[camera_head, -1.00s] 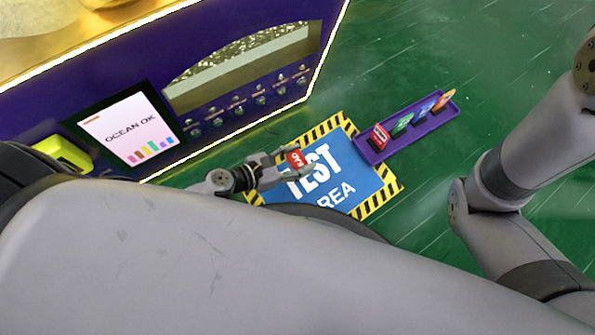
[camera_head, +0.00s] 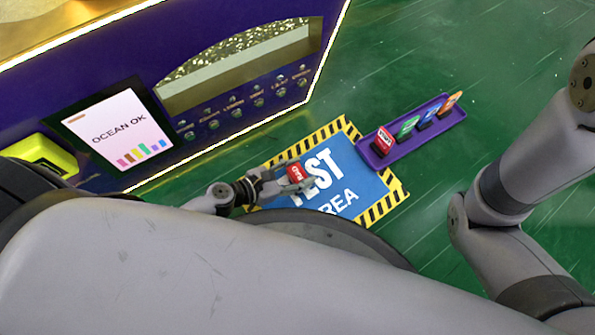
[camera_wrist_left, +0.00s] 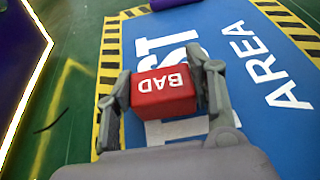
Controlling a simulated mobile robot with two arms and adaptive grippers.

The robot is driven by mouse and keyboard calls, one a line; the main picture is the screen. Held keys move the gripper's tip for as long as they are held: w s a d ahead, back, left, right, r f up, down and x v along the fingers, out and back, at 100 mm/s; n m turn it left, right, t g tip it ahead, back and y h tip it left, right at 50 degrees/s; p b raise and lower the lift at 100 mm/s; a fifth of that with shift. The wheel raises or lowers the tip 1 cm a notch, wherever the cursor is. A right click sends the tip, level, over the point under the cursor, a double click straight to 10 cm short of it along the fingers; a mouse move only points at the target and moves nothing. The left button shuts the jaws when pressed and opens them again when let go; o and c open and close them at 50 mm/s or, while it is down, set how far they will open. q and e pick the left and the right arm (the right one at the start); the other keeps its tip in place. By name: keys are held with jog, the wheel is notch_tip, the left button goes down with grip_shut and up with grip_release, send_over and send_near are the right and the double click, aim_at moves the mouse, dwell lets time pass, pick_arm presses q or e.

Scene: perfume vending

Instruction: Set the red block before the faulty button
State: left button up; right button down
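A red block marked BAD (camera_head: 295,173) is between the fingers of my left gripper (camera_head: 279,180), over the test mat. In the left wrist view the red block (camera_wrist_left: 163,92) has a finger against each side, and the left gripper (camera_wrist_left: 163,98) looks shut on it. The purple vending machine (camera_head: 110,60) has a row of several small buttons (camera_head: 236,112) under its window, with labels too small to read surely. Its screen (camera_head: 118,130) reads OCEAN OK. I cannot tell which button is faulty. My right gripper is out of view.
The blue TEST AREA mat (camera_head: 345,180) has a yellow-black striped border. A purple tray (camera_head: 442,120) beside it holds a red piece (camera_head: 383,141) and several coloured ones. A yellow slot (camera_head: 40,155) is on the machine's left. Green floor between mat and machine is clear.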

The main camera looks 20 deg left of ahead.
pick_arm(q)
jog(key=o, duration=0.4)
jog(key=shift+o, duration=0.2)
jog(key=shift+r, duration=0.25)
jog(key=p+v, duration=0.4)
jog(key=v, duration=0.6)
jog(key=shift+s+a+r, duration=0.15)
jog(key=shift+s+a, duration=0.1)
jog(key=shift+s, duration=0.05)
jog(key=shift+s+a+r, duration=0.15)
jog(key=shift+s+a, duration=0.25)
jog(key=shift+s, duration=0.05)
